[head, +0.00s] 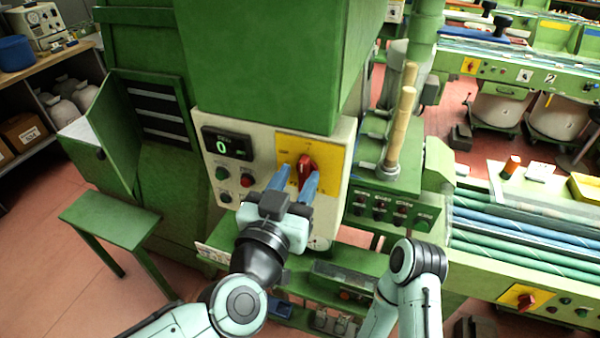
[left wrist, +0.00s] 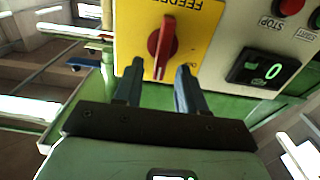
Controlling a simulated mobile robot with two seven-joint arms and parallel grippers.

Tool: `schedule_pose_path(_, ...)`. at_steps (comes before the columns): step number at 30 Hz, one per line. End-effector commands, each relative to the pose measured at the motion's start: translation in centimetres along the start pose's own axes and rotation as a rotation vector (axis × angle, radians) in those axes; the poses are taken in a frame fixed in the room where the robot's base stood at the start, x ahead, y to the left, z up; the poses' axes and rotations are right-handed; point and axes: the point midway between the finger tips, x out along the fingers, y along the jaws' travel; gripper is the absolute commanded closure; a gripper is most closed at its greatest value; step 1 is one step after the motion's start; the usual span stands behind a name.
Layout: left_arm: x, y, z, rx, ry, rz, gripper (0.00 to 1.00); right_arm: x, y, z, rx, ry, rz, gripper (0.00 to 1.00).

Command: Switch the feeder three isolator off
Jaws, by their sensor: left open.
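The isolator's red rotary handle (head: 305,168) sits on a yellow plate (head: 335,160) on the cream control panel. It stands nearly upright in the head view. In the left wrist view the red handle (left wrist: 161,46) lies between the lines of the two fingers, a little beyond their tips. Upside-down lettering "FEEDER" shows on the yellow plate (left wrist: 200,25); the number is cut off. My left gripper (head: 297,177) is open in front of the handle, and its fingers (left wrist: 158,70) hide part of the plate. I cannot tell whether they touch the handle. My right gripper is out of view.
A display reading 0 (head: 229,146) and several push buttons (head: 247,180) are left of the handle. A green housing (head: 265,70) overhangs the panel. A wooden rod (head: 401,125) stands to the right. Another red handle on yellow (head: 526,300) is at lower right.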

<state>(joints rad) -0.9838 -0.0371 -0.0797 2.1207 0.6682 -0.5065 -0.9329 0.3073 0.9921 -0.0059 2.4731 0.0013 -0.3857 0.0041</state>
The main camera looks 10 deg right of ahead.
Motion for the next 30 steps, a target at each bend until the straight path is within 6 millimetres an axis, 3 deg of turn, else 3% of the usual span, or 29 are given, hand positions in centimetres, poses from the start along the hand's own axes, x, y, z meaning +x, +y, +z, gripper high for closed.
schedule_pose_path(6, 1.9, 0.0, 0.0, 0.001, 0.0, 0.001, 0.6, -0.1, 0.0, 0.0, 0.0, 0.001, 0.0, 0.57)
schedule_pose_path(15, 2.1, 0.0, 0.0, 0.0, 0.0, 0.0, 0.6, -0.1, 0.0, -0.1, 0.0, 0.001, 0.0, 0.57)
schedule_pose_path(17, 2.1, 0.0, 0.0, 0.0, 0.0, 0.0, 0.76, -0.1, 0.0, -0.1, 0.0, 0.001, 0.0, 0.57)
schedule_pose_path(19, 2.1, 0.0, 0.0, 0.0, 0.0, 0.0, 0.99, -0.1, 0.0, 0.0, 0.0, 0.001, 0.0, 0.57)
schedule_pose_path(30, 2.1, -0.1, 0.0, -0.027, 0.0, 0.0, 1.0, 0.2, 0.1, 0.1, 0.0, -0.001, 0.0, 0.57)
